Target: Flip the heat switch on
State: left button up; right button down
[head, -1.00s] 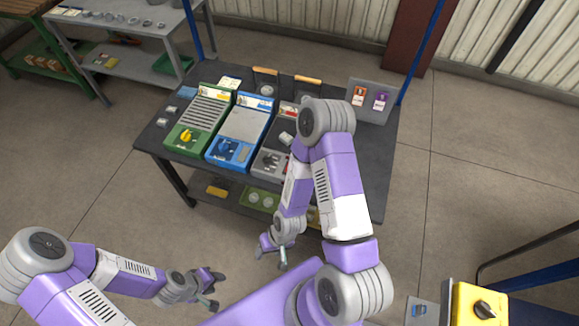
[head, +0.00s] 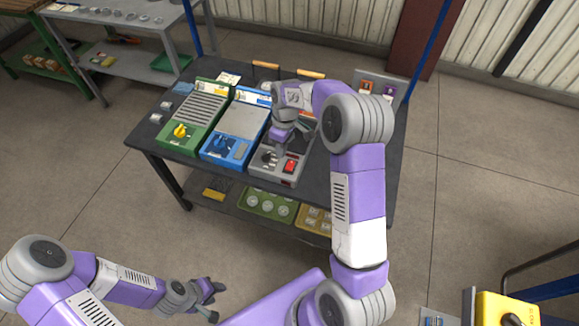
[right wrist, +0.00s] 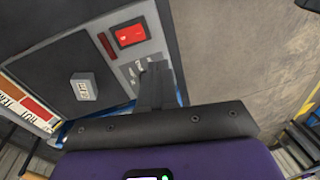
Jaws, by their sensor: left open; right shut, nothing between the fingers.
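A grey control unit (head: 282,178) stands at the right of three units on the dark table. A red rocker switch (head: 290,166) is on its front panel, beside a dark knob (head: 268,157). The red switch also shows in the right wrist view (right wrist: 130,34); its lettering is unreadable. My right gripper (head: 281,146) is over the grey unit, up and left of the red switch in the head view. Its shut, empty fingers (right wrist: 157,75) point toward the panel, apart from the switch, and hide part of the panel. My left gripper (head: 217,301) is open and empty, low in front of the table.
A blue unit (head: 229,148) and a green unit (head: 181,140) with a yellow knob stand to the left. A small pale block (right wrist: 83,86) sits on the grey unit. An upright grey board (head: 382,87) stands at the back right. The lower shelf holds trays.

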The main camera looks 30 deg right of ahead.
notch_tip(320, 180, up, 6)
jog(key=n+b, duration=0.1)
send_over(289, 168)
jog(key=w+d, duration=0.1)
jog(key=shift+w+d+h, duration=0.15)
jog(key=shift+d+h, duration=0.05)
jog(key=shift+h, duration=0.1)
jog(key=f+b, duration=0.1)
jog(key=f, duration=0.3)
jog(key=a+f+b, duration=0.1)
jog(key=f+b, duration=0.1)
jog(key=f, duration=0.3)
jog(key=s+f+b, duration=0.1)
jog(key=f+b, duration=0.1)
jog(key=f, duration=0.3)
jog(key=shift+a, duration=0.15)
